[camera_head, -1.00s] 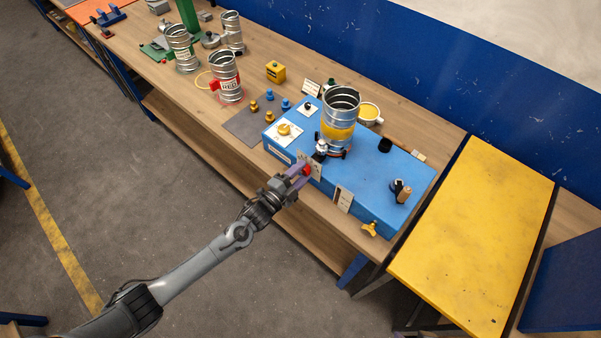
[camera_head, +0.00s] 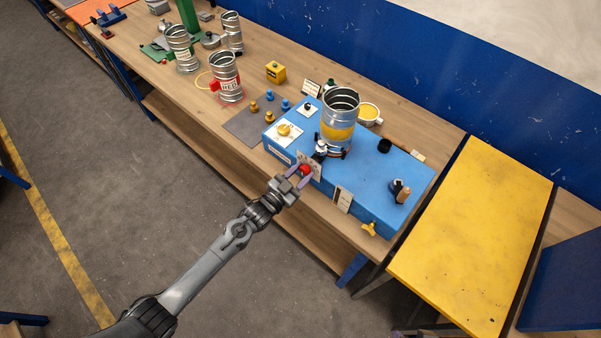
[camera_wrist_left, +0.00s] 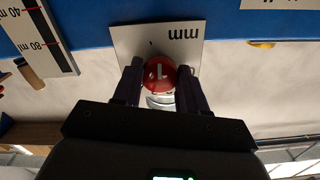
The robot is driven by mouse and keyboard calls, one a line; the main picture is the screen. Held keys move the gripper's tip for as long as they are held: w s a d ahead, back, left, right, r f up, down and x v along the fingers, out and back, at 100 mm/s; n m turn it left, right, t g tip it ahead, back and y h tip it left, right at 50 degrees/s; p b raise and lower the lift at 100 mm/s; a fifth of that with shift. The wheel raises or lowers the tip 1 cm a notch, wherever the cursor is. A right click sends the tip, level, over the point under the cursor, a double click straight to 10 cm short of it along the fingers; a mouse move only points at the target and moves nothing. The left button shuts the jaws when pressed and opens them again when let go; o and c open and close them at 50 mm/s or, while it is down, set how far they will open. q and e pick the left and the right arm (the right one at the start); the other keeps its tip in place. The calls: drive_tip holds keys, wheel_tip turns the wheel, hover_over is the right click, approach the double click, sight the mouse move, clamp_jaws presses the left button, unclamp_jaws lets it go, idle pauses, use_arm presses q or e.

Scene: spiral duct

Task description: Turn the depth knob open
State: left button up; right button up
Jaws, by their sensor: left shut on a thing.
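The depth knob looks to be the red round knob (camera_head: 305,170) on the front face of the blue box (camera_head: 360,170). In the left wrist view the red knob (camera_wrist_left: 159,73) has a white mark and sits before a white plate (camera_wrist_left: 125,40) lettered "mm". My left gripper (camera_head: 302,170) is at the knob, with one purple finger on each side, shut on it. In the left wrist view the fingers (camera_wrist_left: 160,82) flank the knob and hide its sides. My right gripper is not in view.
A spiral duct with a yellow band (camera_head: 338,134) stands on the blue box. A yellow wing knob (camera_head: 370,230) and a scale plate (camera_head: 343,199) are on the box's front. Several ducts, including a red-labelled one (camera_head: 229,86), stand at the back left. Open floor lies in front.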

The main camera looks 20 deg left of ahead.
use_arm(q)
drive_tip(key=shift+n, duration=0.6)
drive_tip(key=o, duration=1.1)
drive_tip(key=shift+c, duration=0.2)
drive_tip(key=shift+s, duration=0.15)
drive_tip(key=v, duration=1)
drive_tip(key=shift+s, duration=0.25)
drive_tip(key=shift+a, duration=0.1)
